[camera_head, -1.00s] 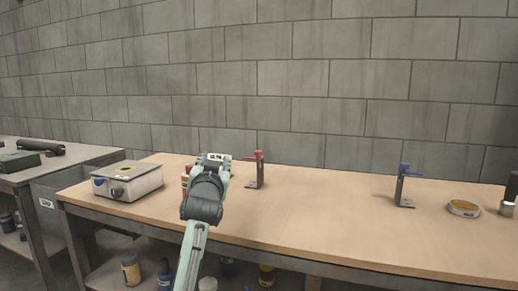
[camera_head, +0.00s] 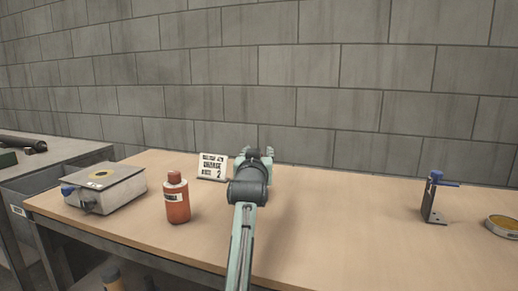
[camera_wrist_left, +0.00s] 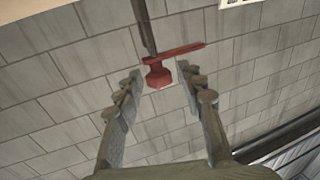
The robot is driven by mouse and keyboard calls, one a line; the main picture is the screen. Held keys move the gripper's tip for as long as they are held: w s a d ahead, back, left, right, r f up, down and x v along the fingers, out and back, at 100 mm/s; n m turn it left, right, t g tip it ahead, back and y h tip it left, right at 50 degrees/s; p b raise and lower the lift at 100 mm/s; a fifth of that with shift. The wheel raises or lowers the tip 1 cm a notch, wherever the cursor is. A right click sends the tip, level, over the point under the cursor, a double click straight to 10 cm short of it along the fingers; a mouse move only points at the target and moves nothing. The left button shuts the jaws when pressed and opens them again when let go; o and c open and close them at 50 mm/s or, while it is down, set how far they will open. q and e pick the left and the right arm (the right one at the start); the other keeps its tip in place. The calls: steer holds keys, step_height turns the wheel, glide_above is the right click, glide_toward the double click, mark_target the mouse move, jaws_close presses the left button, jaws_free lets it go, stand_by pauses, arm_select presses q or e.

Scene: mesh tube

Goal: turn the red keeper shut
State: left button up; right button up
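The red keeper (camera_wrist_left: 160,74) shows in the left wrist view as a red knob with a flat red bar pointing right, at the end of a dark post (camera_wrist_left: 144,25). My left gripper (camera_wrist_left: 160,82) is open, with one finger on each side of the red knob. I see no clear contact. In the head view my left gripper (camera_head: 258,153) is over the table's middle, and the arm hides the red keeper and its stand. My right gripper is not in view.
An orange-red bottle (camera_head: 177,200), a sign card (camera_head: 212,167) and a grey box (camera_head: 105,188) stand left of my arm on the wooden table (camera_head: 330,225). A blue-topped stand (camera_head: 432,200) and a round yellow tin (camera_head: 503,226) are right. A block wall is behind.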

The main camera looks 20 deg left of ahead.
arm_select(q)
steer(key=shift+x, duration=2.05)
jaws_close()
